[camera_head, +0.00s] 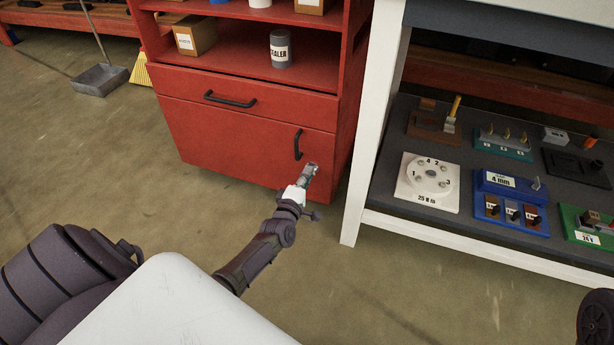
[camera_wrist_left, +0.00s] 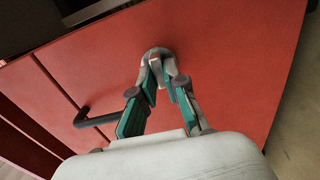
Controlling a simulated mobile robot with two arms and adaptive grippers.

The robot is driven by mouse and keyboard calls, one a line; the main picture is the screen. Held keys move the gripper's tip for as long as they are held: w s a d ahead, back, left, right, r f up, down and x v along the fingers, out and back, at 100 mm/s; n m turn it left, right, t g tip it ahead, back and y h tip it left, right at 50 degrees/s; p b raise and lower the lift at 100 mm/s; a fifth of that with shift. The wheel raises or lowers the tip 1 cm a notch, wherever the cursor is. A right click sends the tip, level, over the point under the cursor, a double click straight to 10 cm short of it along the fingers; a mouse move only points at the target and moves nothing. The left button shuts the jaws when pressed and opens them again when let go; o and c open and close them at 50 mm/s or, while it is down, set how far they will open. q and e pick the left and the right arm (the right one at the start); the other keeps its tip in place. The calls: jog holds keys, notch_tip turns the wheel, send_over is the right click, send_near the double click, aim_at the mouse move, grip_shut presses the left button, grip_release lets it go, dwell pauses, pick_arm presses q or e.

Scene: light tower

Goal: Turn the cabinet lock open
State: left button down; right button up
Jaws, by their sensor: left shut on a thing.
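The red cabinet (camera_head: 240,160) stands upright ahead, with a black drawer handle (camera_head: 231,101) and a black vertical door handle (camera_head: 298,145). My left gripper (camera_head: 312,168) is at the lower right of the door front, just below and right of the door handle. In the left wrist view, my left gripper (camera_wrist_left: 158,62) is shut on the round grey lock (camera_wrist_left: 157,54) on the red door (camera_wrist_left: 215,60). The fingertips cover much of the lock, so its turn angle cannot be told. The door looks closed. My right gripper is not in view.
A white-framed workbench (camera_head: 368,120) stands right of the cabinet, its dark shelf (camera_head: 470,185) holding a white dial block (camera_head: 428,183), a blue block (camera_head: 510,187) and other fixtures. A can (camera_head: 280,49) and a box (camera_head: 196,36) sit on the cabinet's open shelf. The floor in front is clear.

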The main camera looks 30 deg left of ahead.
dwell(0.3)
pick_arm(q)
jog(key=c, duration=1.2)
grip_release()
jog(key=v, duration=1.2)
